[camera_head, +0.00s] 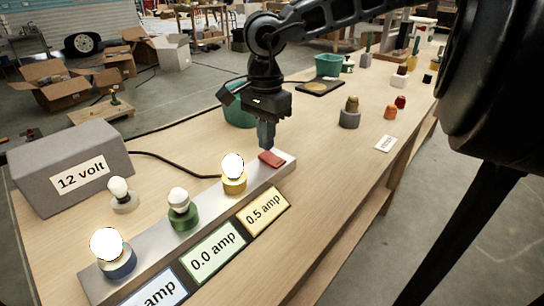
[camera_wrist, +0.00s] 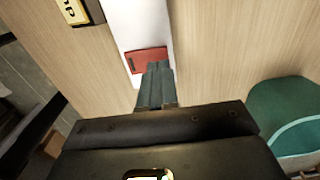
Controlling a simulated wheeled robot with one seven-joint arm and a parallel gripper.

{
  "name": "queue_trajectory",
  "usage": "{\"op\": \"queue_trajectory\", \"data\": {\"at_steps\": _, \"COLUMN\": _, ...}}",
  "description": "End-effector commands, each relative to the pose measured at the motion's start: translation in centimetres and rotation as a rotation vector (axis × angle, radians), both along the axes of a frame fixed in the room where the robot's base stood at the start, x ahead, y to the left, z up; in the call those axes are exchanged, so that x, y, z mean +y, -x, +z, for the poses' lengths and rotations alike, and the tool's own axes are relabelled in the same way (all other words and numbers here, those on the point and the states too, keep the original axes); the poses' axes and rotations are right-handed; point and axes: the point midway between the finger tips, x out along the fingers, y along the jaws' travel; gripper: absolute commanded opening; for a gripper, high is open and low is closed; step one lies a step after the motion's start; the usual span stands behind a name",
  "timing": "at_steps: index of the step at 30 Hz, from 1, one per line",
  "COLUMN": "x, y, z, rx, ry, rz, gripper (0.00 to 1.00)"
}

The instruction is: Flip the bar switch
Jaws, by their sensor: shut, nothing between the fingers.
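The bar switch is a red rocker (camera_head: 271,159) at the far right end of a long grey-white bar (camera_head: 213,212). In the wrist view the red switch (camera_wrist: 145,60) lies on the white bar, just beyond my fingertips, which overlap its edge. My gripper (camera_head: 267,147) points down over the switch with its fingers together and nothing between them. The fingers also show closed in the wrist view (camera_wrist: 157,72). I cannot tell whether the tips touch the switch. The bulbs on the yellow base (camera_head: 234,182) and blue base (camera_head: 118,269) glow; the one on the green base (camera_head: 183,216) is unlit.
A grey "12 volt" box (camera_head: 75,167) stands at left, with a black cable (camera_head: 165,162) and a loose bulb (camera_head: 121,194) near it. Amp cards (camera_head: 263,210) lie in front of the bar. A teal bin (camera_head: 239,113) stands behind my gripper.

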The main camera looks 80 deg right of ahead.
Motion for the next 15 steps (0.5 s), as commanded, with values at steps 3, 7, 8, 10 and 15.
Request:
{"op": "queue_trajectory", "data": {"at_steps": 3, "x": 0.0, "y": 0.0, "z": -0.02, "rx": 0.0, "ry": 0.0, "rz": 0.0, "gripper": 0.0}}
{"op": "queue_trajectory", "data": {"at_steps": 7, "x": 0.0, "y": 0.0, "z": -0.14, "rx": 0.0, "ry": 0.0, "rz": 0.0, "gripper": 0.0}}
{"op": "queue_trajectory", "data": {"at_steps": 8, "x": 0.0, "y": 0.0, "z": -0.17, "rx": 0.0, "ry": 0.0, "rz": 0.0, "gripper": 0.0}}
{"op": "queue_trajectory", "data": {"at_steps": 10, "x": 0.0, "y": 0.0, "z": -0.27, "rx": 0.0, "ry": 0.0, "rz": 0.0, "gripper": 0.0}}
{"op": "queue_trajectory", "data": {"at_steps": 15, "x": 0.0, "y": 0.0, "z": -0.5, "rx": 0.0, "ry": 0.0, "rz": 0.0, "gripper": 0.0}}
